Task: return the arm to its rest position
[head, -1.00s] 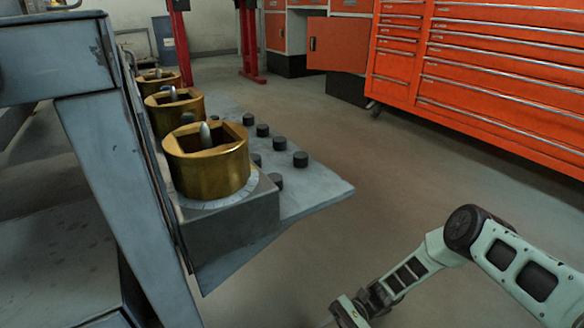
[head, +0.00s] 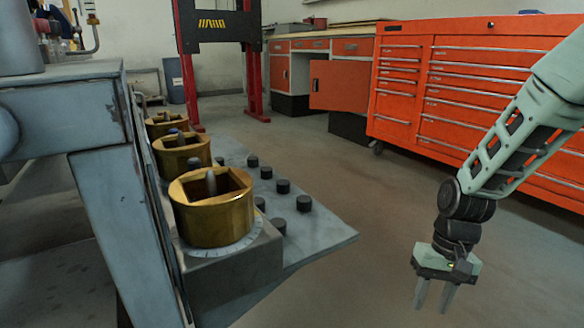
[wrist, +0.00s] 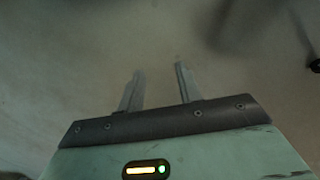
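My gripper (head: 434,308) hangs at the lower right of the head view, fingers pointing down over bare floor. Its two fingers are apart with nothing between them, and the wrist view shows the same open fingers (wrist: 157,78) over grey floor. The nearest brass valve ring (head: 216,229) sits on a grey block with a dial, well to the left of my gripper. Two more brass rings (head: 181,163) stand behind it in a row. My gripper touches none of them.
A grey plate (head: 322,240) with several black knobs juts out beside the valves. The grey metal bench frame (head: 110,190) fills the left. Orange tool cabinets (head: 400,95) and a red-posted lift (head: 189,80) stand behind. The floor between plate and cabinets is clear.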

